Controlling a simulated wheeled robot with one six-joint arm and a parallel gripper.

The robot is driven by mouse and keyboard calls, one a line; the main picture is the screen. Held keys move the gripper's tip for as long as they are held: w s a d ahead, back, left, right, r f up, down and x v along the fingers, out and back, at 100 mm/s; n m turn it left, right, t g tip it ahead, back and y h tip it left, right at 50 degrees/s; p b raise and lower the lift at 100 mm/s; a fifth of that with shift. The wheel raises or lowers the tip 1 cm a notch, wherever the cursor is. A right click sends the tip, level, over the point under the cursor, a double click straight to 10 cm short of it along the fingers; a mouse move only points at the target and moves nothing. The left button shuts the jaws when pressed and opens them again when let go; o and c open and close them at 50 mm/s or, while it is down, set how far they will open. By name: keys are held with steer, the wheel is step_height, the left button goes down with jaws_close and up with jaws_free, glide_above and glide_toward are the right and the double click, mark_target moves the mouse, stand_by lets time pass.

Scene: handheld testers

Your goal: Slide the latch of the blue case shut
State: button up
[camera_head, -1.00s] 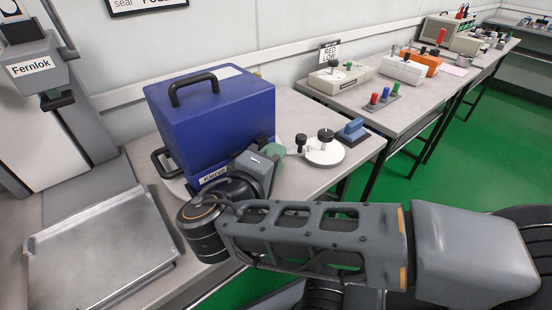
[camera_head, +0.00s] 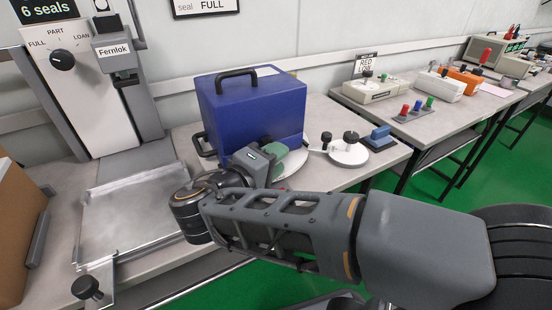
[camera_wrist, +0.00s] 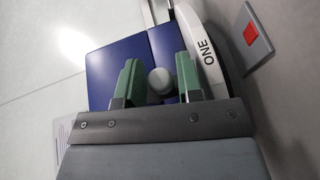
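The blue case (camera_head: 262,105) with a black top handle stands on the bench on a white round plate (camera_head: 297,172). My gripper (camera_head: 276,160) is at its front face, low down, and the arm hides part of that face. In the wrist view my gripper (camera_wrist: 160,80) has two green-padded fingers standing apart. A grey round knob (camera_wrist: 161,81), probably the latch knob, sits between them against the blue case (camera_wrist: 115,62). Gaps show on both sides of the knob, so the fingers look not closed on it. The rest of the latch is hidden.
A metal tray (camera_head: 90,224) and the Fernlok press (camera_head: 118,62) are left of the case. A white round device (camera_head: 348,155) and a blue block (camera_head: 380,134) are to its right. A cardboard box (camera_head: 15,230) is at far left. The plate rim reads ONE (camera_wrist: 205,55).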

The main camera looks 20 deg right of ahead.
steer(key=p+v, duration=0.1)
steer(key=v, duration=0.3)
steer(key=p+v, duration=0.1)
steer(key=v, duration=0.3)
steer(key=p+v, duration=0.2)
steer(key=v, duration=0.2)
steer(key=shift+w+r, duration=0.1)
steer(key=shift+r, duration=0.15)
steer(key=shift+s+a+f+p, duration=0.15)
steer(key=shift+s+a+p, duration=0.55)
steer(key=shift+p, duration=0.3)
steer(key=w+d+r+m+g+y+p, duration=0.1)
steer(key=d+r+m+g+y+p, duration=0.2)
steer(key=p, duration=1.2)
steer(key=w+d+r+m+g+y+p, duration=0.2)
steer(key=d+r+g+y+p, duration=0.1)
steer(key=d+r+y+p, duration=0.7)
steer(key=shift+w+d+r+m+g+p, duration=0.35)
steer(key=shift+d+r+p, duration=1)
steer(key=shift+r+p, duration=1.1)
steer(key=shift+r, duration=0.1)
